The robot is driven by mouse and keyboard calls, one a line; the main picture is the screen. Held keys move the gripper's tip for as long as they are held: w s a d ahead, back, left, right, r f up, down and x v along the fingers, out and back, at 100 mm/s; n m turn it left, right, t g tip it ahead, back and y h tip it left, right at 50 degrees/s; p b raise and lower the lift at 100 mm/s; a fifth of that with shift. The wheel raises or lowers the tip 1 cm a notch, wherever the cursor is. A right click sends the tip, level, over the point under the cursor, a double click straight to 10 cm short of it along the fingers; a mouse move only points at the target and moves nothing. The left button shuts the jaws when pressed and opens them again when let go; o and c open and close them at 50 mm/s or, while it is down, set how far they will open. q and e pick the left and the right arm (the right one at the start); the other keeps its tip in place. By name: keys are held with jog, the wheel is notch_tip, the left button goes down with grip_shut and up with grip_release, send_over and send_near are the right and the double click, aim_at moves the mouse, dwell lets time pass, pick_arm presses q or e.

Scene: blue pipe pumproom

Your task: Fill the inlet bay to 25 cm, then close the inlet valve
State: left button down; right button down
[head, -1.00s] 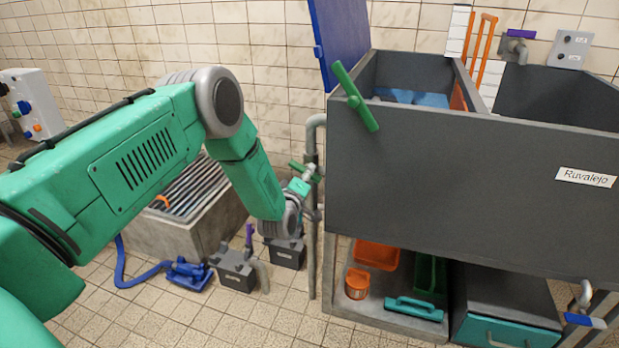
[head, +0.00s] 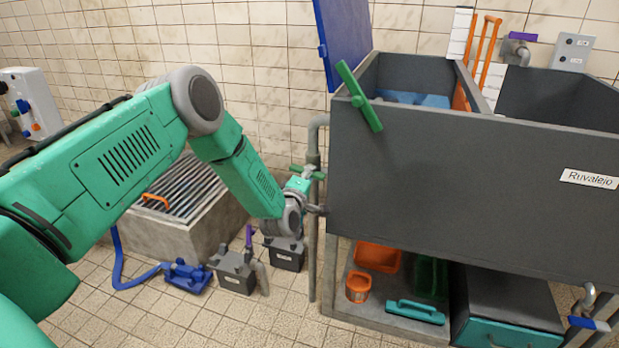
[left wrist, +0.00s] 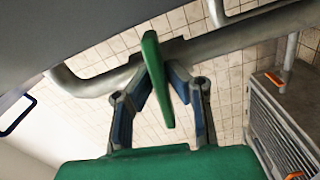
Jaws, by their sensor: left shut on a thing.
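The tank's left bay (head: 385,70) has blue at its bottom that looks like water. I cannot read its level. A green valve handle (head: 318,175) sits on the grey pipe (head: 313,135) at the tank's left side. My left gripper (head: 301,182) is at this handle, and its arm partly hides it. In the left wrist view, the green handle (left wrist: 157,75) stands between the two fingers, and my left gripper (left wrist: 163,85) is shut on it. A larger green lever (head: 358,97) is on the tank's front left corner, apart from the gripper. My right gripper is not in view.
A white marked strip (head: 460,33) stands behind the tank's divider. A purple-handled tap (head: 517,46) is on the back wall. Below the tank are an orange bin (head: 377,256) and a teal-fronted box (head: 510,334). A grated concrete pit (head: 180,225) and a blue pump (head: 187,275) are at left.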

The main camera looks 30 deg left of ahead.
pick_arm(q)
jog(key=n, duration=0.2)
jog(key=shift+w+a+r+n+b, duration=0.1)
jog(key=shift+a+r+n+b, duration=0.15)
jog(key=shift+n+b, duration=0.1)
jog(key=c, duration=1.6)
grip_release()
jog(key=shift+a, duration=0.1)
jog(key=shift+w+f, duration=0.1)
jog(key=shift+f, duration=0.1)
jog(key=shift+a, duration=0.1)
jog(key=shift+s+d+f, duration=0.1)
jog(key=shift+s+d, duration=0.1)
jog(key=shift+s, duration=0.25)
jog(key=v, duration=1.1)
